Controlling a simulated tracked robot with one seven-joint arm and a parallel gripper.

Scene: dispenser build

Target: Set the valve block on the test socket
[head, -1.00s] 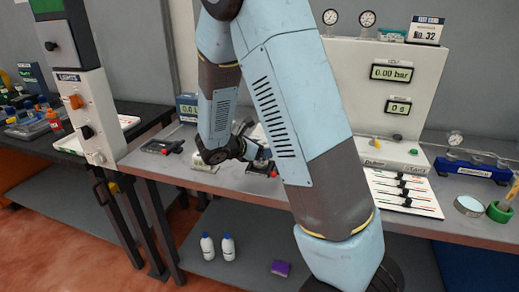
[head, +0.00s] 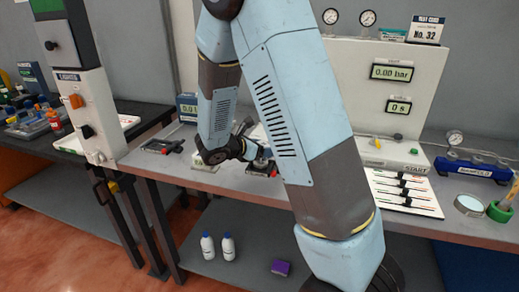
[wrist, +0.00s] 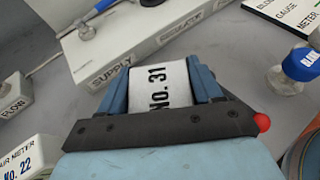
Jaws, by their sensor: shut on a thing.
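In the wrist view my gripper (wrist: 160,88) is shut on a white block marked "No. 31" (wrist: 160,90), with one blue finger on each side. I take this to be the valve block; its underside is hidden. In the head view my gripper (head: 250,149) is over the front part of the bench, partly behind my own arm, and the held block cannot be made out there. A grey-white unit labelled SUPPLY (wrist: 140,42) lies beyond the block in the wrist view. I cannot pick out the test socket for certain in either view.
A white test panel (head: 350,75) with displays reading 0.00 bar and 0 s stands at the back of the bench. A blue-capped bottle (wrist: 300,64) is close on the right in the wrist view. A slider board (head: 402,193) lies to the right.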

